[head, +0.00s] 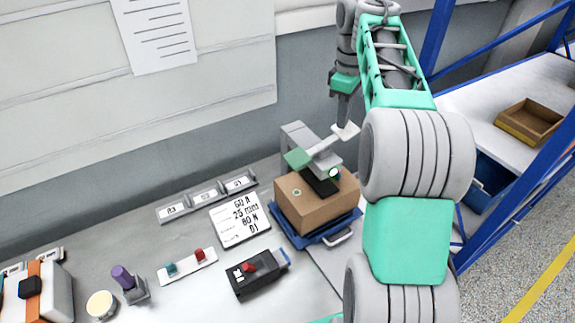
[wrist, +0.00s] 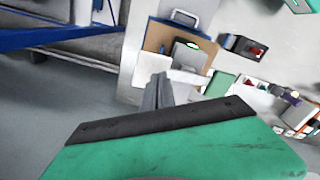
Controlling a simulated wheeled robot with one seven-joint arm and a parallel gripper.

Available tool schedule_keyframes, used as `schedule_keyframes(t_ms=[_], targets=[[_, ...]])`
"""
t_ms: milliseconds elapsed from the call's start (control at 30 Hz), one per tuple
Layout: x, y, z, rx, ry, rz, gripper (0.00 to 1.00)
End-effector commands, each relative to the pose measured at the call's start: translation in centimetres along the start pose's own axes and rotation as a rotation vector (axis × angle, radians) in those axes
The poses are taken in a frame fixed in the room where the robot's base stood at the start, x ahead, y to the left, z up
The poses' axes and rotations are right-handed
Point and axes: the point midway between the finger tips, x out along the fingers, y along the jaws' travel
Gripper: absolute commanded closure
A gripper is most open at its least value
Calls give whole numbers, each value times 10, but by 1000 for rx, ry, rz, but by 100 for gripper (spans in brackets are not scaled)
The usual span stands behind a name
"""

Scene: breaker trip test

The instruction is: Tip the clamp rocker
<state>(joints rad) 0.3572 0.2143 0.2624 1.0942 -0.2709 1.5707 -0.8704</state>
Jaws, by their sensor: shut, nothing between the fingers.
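The clamp rocker (head: 325,146) is a pale bar with a green paddle (head: 298,158) at its left end and a white paddle (head: 346,132) at its right end. It sits above a cardboard box (head: 310,208). My gripper (head: 343,121) is shut and empty, pointing down at the white paddle; I cannot tell whether it touches. In the wrist view, my finger tips (wrist: 160,77) are close to the rocker's pale bar (wrist: 190,77), with the green paddle (wrist: 217,86) beyond to the right. A lit green lamp (head: 334,173) shows beside the rocker, over a dark block.
The box stands on a blue tray (head: 345,229) with a handle. A black breaker with a red switch (head: 250,268), a button strip (head: 187,266) and a label card (head: 240,220) lie left of it. Blue shelving (head: 500,185) stands at right.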

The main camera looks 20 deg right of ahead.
Motion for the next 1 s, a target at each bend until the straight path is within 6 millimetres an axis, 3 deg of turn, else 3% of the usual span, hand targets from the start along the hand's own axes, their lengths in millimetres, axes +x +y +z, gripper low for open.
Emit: schedule_keyframes(t_ms=[1000], targets=[[18,0,0,-1,-1,-3,100]])
